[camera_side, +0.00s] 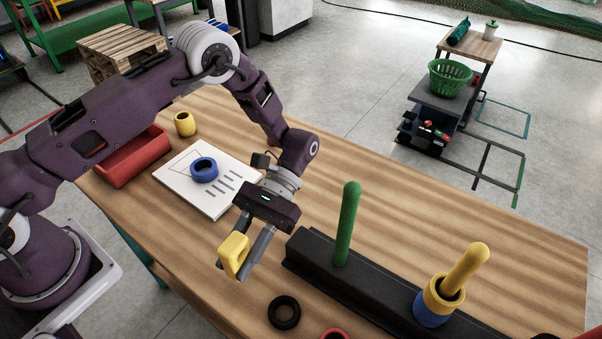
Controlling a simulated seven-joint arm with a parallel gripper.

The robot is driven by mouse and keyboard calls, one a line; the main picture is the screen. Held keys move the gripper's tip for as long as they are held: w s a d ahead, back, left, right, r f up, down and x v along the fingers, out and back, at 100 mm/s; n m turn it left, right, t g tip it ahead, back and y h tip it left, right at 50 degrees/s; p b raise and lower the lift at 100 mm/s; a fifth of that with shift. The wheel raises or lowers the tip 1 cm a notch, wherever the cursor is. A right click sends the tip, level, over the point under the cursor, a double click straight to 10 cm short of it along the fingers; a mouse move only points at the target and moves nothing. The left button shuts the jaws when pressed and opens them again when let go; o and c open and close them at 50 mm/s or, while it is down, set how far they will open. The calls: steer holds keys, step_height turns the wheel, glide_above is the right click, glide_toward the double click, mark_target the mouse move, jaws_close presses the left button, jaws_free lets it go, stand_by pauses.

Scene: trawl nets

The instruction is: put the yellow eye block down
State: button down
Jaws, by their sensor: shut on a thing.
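The yellow eye block (234,254) is a squared yellow piece with an opening through it. My gripper (246,256) is shut on it, with a finger on either side. The block hangs over the wooden table (190,257), left of the black rail. I cannot tell how far it is above the table top.
The black rail (315,261) carries a green peg (347,225) and a yellow peg (467,263) with yellow and blue rings. A black ring (284,312) lies in front. A white sheet (212,206) with a blue ring (203,169), a red bin (130,160) and a yellow cup-like piece (185,124) are behind.

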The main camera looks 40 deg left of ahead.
steer(key=w+d+r+n+t+h, duration=0.1)
steer(key=w+n+t+h, duration=0.4)
steer(key=w, duration=0.4)
steer(key=w+d+r+n+t+h, duration=0.1)
steer(key=w+r+n+t+h, duration=0.15)
steer(key=w+n+h, duration=0.45)
steer(key=w+a+r+n+t, duration=0.2)
steer(key=w+a+n+t, duration=0.85)
steer(key=w, duration=0.65)
steer(key=shift+m+t+y, duration=0.3)
steer(key=shift+m, duration=0.25)
steer(key=f, duration=0.5)
steer(key=a+f, duration=0.1)
steer(key=f, duration=0.8)
steer(key=shift+a+f, duration=0.25)
steer(key=shift+f, duration=0.05)
steer(key=c, duration=1.1)
jaws_free()
steer(key=shift+f, duration=0.1)
